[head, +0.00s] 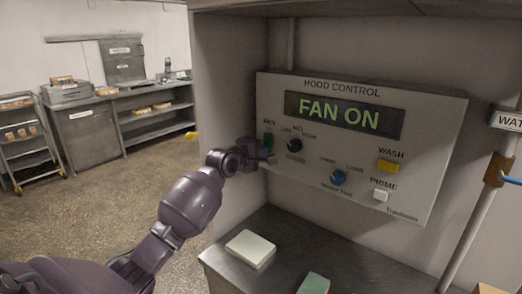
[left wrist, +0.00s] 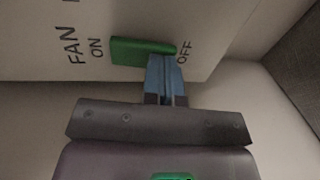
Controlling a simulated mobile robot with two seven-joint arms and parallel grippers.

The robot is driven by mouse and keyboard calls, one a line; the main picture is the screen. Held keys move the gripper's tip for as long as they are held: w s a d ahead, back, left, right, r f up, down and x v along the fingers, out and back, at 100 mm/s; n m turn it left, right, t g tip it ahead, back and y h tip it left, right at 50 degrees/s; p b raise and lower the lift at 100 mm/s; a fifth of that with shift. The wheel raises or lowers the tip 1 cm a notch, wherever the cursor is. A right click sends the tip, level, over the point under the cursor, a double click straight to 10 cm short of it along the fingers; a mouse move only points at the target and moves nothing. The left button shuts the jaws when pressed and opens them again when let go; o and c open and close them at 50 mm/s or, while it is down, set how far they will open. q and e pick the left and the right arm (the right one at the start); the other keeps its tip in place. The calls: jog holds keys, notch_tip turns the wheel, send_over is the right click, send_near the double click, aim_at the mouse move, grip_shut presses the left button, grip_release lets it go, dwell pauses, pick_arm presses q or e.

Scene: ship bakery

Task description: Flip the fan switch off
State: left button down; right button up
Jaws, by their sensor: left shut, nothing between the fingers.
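The hood control panel (head: 360,150) is mounted on the wall, and its display (head: 345,115) reads "FAN ON" in green. The green fan switch (head: 268,141) is at the panel's left edge, partly behind my left gripper (head: 268,155). In the left wrist view the green switch (left wrist: 138,50) lies between the labels "ON" and "OFF". My left gripper (left wrist: 166,75) is shut and empty, its blue fingertips at the "OFF" end of the switch. They look very close to it or touching; I cannot tell which. My right gripper is not in view.
Beside the switch are a black knob (head: 294,146), a blue knob (head: 338,177), a yellow wash button (head: 388,166) and a white prime button (head: 380,195). Below, a metal counter (head: 225,262) holds a pale block (head: 250,249) and a green block (head: 313,284). A pipe (head: 480,215) stands at right.

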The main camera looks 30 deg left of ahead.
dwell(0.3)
pick_arm(q)
jog(key=shift+w+r+t+b, duration=0.1)
jog(key=shift+w+t+b, duration=0.15)
jog(key=shift+t+b, duration=0.7)
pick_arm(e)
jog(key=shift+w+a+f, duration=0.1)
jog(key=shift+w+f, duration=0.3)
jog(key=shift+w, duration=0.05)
pick_arm(q)
jog(key=shift+s+d+g, duration=0.1)
jog(key=shift+g, duration=0.15)
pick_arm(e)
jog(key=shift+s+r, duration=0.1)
